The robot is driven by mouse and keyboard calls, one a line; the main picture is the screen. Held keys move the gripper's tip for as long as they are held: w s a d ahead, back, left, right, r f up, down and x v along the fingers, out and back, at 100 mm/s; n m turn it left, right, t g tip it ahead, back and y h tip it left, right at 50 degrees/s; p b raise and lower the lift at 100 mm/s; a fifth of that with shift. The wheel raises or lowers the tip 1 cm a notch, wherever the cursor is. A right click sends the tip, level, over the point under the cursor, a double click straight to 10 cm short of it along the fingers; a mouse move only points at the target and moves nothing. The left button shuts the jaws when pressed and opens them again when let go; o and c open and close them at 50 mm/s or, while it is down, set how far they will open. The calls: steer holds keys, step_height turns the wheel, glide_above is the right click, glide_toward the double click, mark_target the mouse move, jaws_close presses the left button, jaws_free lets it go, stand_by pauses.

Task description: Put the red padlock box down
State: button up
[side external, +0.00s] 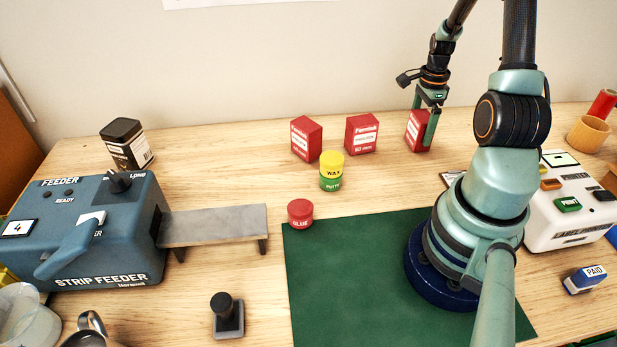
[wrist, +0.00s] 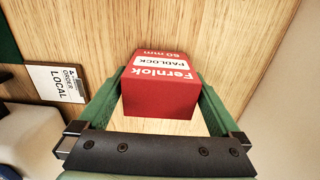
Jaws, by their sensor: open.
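A red padlock box (side external: 414,128) with a white label stands on the table at the back right. In the wrist view the red box (wrist: 160,97) reads "Fernlok PADLOCK 50 mm" and sits between the two green fingers of my gripper (wrist: 160,85). My gripper (side external: 427,122) is at the box in the side view, with one finger in front of its right part. The jaws are open around the box. Two more red Fernlok boxes stand to the left, one in the middle (side external: 361,134) and one farther left (side external: 306,138).
A yellow wax tin (side external: 331,161) sits on a green putty tin (side external: 331,184); a red glue tin (side external: 300,213) is nearer. A white label machine (side external: 570,215) stands at right, a blue strip feeder (side external: 90,235) at left. An order card (wrist: 55,82) lies beside my gripper.

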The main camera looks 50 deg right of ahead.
step_height(320, 180, up, 10)
steer(key=shift+f, duration=0.1)
steer(key=shift+w+a+r, duration=0.1)
steer(key=shift+w+r, duration=0.05)
steer(key=shift+r, duration=0.2)
steer(key=w+a+r+n+t+h, duration=0.1)
steer(key=w+a+r+n, duration=0.3)
steer(key=a+n, duration=0.35)
steer(key=w+a+r+n+t, duration=0.1)
steer(key=w+a+r+n, duration=0.4)
steer(key=a, duration=0.3)
steer(key=a+r+n+t, duration=0.1)
steer(key=a+n, duration=0.6)
steer(key=a, duration=0.1)
steer(key=s+a+r+n+t+y, duration=0.1)
steer(key=a+n+t, duration=0.1)
steer(key=a+n, duration=0.5)
steer(key=shift+s+a+r+t, duration=0.15)
steer(key=shift+a+r+t, duration=0.2)
steer(key=shift+a, duration=0.2)
steer(key=shift+n, duration=0.25)
